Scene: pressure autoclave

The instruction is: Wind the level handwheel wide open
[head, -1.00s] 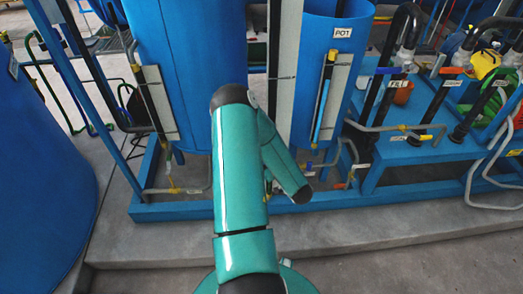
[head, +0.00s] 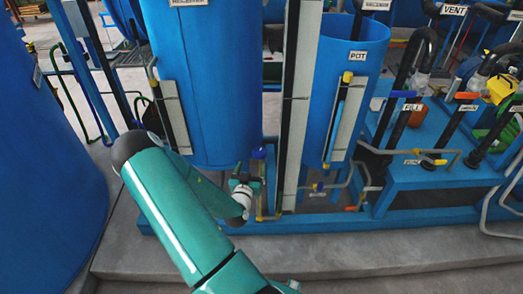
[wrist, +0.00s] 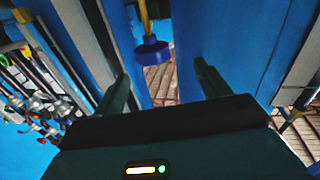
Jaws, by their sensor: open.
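A small blue handwheel (wrist: 152,51) on a yellow stem shows in the wrist view, beyond and between the tips of my open gripper (wrist: 160,80). The jaws are empty and apart from it. In the head view, a small blue round part (head: 259,152), seemingly the same wheel, sits low between the two blue tanks, beside the tall pale strip. My gripper (head: 245,182) is just below and left of it there, partly hidden by my teal arm. No label on the wheel is readable.
A large blue tank (head: 205,80) stands to the left, and the blue tank labelled POT (head: 335,75) to the right. A tall pale strip (head: 298,110) rises close by the wheel. The concrete floor in front is clear.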

